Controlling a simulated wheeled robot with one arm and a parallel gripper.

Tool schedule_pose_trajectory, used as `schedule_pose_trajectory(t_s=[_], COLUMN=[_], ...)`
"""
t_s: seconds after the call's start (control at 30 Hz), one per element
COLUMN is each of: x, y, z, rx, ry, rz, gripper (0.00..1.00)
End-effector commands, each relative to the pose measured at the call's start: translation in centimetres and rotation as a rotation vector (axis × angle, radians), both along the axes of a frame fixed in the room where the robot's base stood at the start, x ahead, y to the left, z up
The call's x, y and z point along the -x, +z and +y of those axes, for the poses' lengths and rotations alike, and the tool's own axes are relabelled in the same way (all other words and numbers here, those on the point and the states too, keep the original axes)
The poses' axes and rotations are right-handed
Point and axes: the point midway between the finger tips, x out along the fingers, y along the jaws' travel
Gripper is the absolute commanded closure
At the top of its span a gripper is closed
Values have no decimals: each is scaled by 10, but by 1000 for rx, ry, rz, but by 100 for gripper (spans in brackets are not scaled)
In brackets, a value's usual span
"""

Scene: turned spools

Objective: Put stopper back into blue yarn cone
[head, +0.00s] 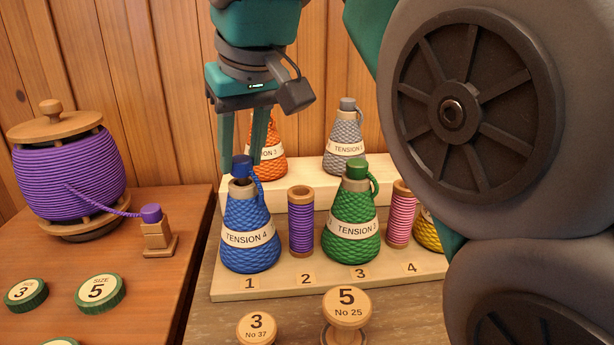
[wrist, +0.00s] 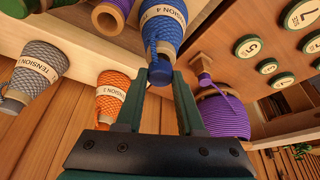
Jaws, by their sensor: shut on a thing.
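The blue yarn cone (head: 248,235), labelled TENSION 4, stands upright at spot 1 on the pale wooden rack; it also shows in the wrist view (wrist: 166,22). Its wooden neck (head: 243,188) faces up. The blue stopper (head: 241,169) is between the fingertips of my gripper (head: 243,163), right above the neck. A blue cord runs from the stopper down to the cone's side. In the wrist view the stopper (wrist: 160,73) sits between both fingers, shut on it. I cannot tell whether the stopper's lower end touches the neck.
A purple spool (head: 301,222) and a green stoppered cone (head: 350,228) stand right of the blue cone. An orange cone (head: 270,150) and a grey cone (head: 345,140) stand on the raised step behind. A large purple spool (head: 70,177) stands on the left table.

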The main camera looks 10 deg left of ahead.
Motion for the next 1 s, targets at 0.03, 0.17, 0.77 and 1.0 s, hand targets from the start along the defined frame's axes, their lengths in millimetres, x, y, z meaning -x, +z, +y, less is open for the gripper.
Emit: schedule_pose_trajectory(t_s=[0.03, 0.17, 0.77, 1.0], x=[0, 0, 0, 0], y=[-3, -8, -12, -12], z=[0, 0, 0, 0], rx=[1, 1, -1, -1], ry=[0, 0, 0, 0], rz=[1, 1, -1, -1], gripper=[100, 100, 28, 7])
